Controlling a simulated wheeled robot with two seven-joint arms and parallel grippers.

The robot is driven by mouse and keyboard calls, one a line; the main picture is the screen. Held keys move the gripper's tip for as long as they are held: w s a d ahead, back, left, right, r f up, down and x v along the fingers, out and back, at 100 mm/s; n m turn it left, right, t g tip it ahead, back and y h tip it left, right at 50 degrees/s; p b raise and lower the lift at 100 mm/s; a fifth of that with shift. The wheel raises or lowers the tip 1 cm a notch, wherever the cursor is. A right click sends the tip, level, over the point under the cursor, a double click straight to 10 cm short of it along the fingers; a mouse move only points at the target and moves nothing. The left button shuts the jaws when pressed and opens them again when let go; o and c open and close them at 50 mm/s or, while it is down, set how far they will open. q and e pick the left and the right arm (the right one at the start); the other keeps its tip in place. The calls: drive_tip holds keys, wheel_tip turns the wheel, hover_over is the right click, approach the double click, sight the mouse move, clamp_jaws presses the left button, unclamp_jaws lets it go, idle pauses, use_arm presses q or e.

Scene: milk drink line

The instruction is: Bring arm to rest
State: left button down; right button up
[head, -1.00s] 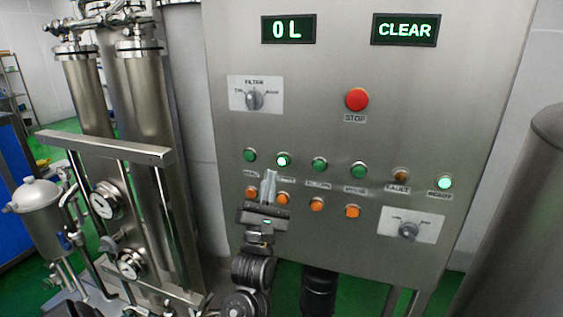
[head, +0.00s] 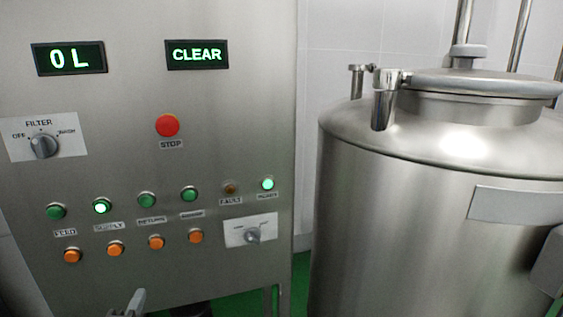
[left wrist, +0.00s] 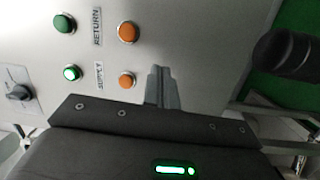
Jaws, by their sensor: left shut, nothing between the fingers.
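My left gripper (head: 133,303) shows only by its fingertips at the bottom edge of the head view, in front of the lower left of the steel control panel (head: 200,110). In the left wrist view its fingers (left wrist: 162,88) are shut together and empty, pointing at the panel near the orange SUPPLY button (left wrist: 127,80). I cannot tell the exact gap to the panel. The green SUPPLY button (head: 102,206) is lit. My right gripper is not in view.
The panel has a red STOP button (head: 167,125), a FILTER knob (head: 44,145) and displays reading 0 L (head: 69,58) and CLEAR (head: 197,54). The green lamp (head: 267,184) at right is lit. A large steel tank (head: 400,210) stands right of the panel.

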use_arm(q)
drive_tip(key=s+d+f+m+g+h, duration=0.1)
drive_tip(key=s+d+f+m+g, duration=0.25)
drive_tip(key=s+f+m, duration=0.35)
drive_tip(key=s+d+f+m+g+h, duration=0.2)
drive_tip(key=s+f+m+g, duration=0.15)
drive_tip(key=f, duration=0.45)
drive_tip(key=s+d+f+m+g, duration=0.1)
drive_tip(key=s+f+m+g, duration=0.35)
drive_tip(key=s, duration=0.35)
drive_tip(key=s+d+f+m+g, duration=0.2)
drive_tip(key=s+f+m+g, duration=0.1)
drive_tip(key=s+m, duration=0.35)
wheel_tip(320, 180, down, 24)
drive_tip(key=s+g, duration=0.1)
drive_tip(key=g, duration=0.1)
drive_tip(key=s+a+f, duration=0.3)
drive_tip(key=s+f, duration=1.4)
drive_tip(key=f, duration=0.1)
drive_tip(key=shift+s+a+g, duration=0.15)
drive_tip(key=shift+a+g, duration=0.05)
drive_tip(key=shift+g, duration=0.25)
